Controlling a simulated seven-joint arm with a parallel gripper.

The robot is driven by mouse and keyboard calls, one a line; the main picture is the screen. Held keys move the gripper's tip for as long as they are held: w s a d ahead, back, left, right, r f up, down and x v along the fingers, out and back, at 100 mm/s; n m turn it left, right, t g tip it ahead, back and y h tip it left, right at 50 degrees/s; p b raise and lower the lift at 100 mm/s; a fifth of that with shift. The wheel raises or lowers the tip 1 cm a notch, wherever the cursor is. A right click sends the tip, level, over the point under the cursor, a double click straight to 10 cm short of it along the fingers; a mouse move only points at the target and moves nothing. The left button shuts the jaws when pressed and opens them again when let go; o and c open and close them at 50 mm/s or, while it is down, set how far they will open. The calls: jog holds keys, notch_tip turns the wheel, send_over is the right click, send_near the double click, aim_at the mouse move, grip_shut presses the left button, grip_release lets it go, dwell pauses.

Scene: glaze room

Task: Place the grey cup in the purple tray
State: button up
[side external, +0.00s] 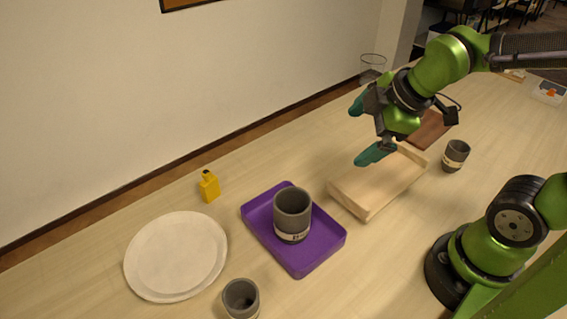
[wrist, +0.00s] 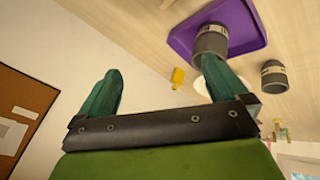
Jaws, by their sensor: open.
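A grey cup (side external: 292,212) with a pale band near its base stands upright inside the purple tray (side external: 322,238) in the side view. The wrist view also shows this cup (wrist: 212,42) and the tray (wrist: 250,22). Two more grey cups are on the table: one at the front (side external: 241,298), cut by the picture's lower edge, and one at the right (side external: 456,155). My gripper (side external: 363,130) is open and empty, above and to the right of the tray, over the back of a wooden tray. Its two teal fingers (wrist: 166,75) are wide apart in the wrist view.
The shallow wooden tray (side external: 375,182) stands right of the purple tray. A white plate (side external: 176,256) lies at the left, with a yellow bottle (side external: 209,187) behind it.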

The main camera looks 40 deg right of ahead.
jog(key=s+d+r+m, duration=0.1)
jog(key=m, duration=0.4)
jog(key=s+r+m+y, duration=0.1)
jog(key=m, duration=0.4)
jog(key=s+d+r+m+t, duration=0.1)
jog(key=m, duration=0.3)
jog(key=shift+s+d+r+m, duration=0.3)
jog(key=shift+d+m, duration=0.05)
jog(key=shift+m, duration=0.05)
